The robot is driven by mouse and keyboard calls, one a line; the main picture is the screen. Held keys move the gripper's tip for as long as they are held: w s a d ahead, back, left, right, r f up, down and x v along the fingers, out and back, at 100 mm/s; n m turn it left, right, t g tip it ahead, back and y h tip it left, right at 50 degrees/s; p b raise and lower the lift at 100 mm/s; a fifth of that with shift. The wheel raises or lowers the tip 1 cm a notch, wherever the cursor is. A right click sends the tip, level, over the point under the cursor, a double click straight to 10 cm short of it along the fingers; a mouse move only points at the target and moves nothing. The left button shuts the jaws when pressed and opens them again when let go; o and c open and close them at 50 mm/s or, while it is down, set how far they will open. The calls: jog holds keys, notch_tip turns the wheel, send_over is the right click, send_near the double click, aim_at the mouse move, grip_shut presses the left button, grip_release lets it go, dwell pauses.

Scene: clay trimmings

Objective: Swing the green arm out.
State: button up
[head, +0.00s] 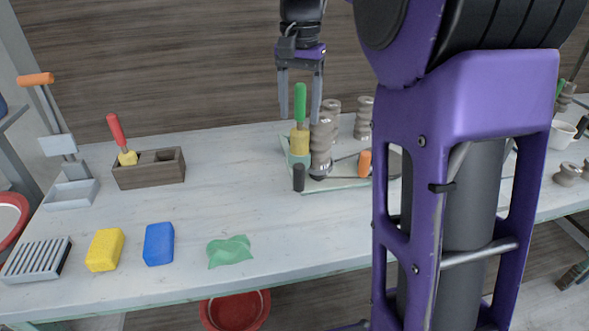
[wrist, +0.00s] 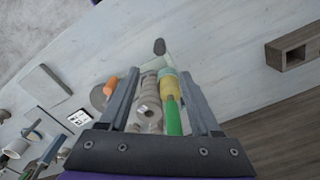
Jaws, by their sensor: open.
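A green handle (head: 300,101) stands upright above a yellow block (head: 299,142) on a pale board (head: 338,184) at the back of the table. I cannot tell whether it is the green arm. My gripper (head: 300,117) points down, open, with one finger on each side of the green handle. In the wrist view the green handle (wrist: 173,118), its yellow part (wrist: 168,84) and a grey ridged spindle (wrist: 149,95) show between the spread fingers (wrist: 162,82). I cannot tell whether a finger touches anything. The handle's lower mounting is partly hidden.
A black knob (head: 298,178) and an orange knob (head: 365,164) stand on the board. More grey spindles (head: 363,118) are behind. A red-handled tool sits in a wooden block (head: 150,174). Yellow (head: 105,249) and blue (head: 159,244) sponges and a green cloth (head: 230,251) lie front left. The table's left middle is clear.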

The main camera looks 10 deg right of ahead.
aim_at(299, 166)
notch_tip(299, 166, down, 17)
jog(key=b, duration=0.3)
jog(key=shift+b, duration=0.35)
grip_shut()
jog(key=shift+r, duration=0.1)
dwell(1.0)
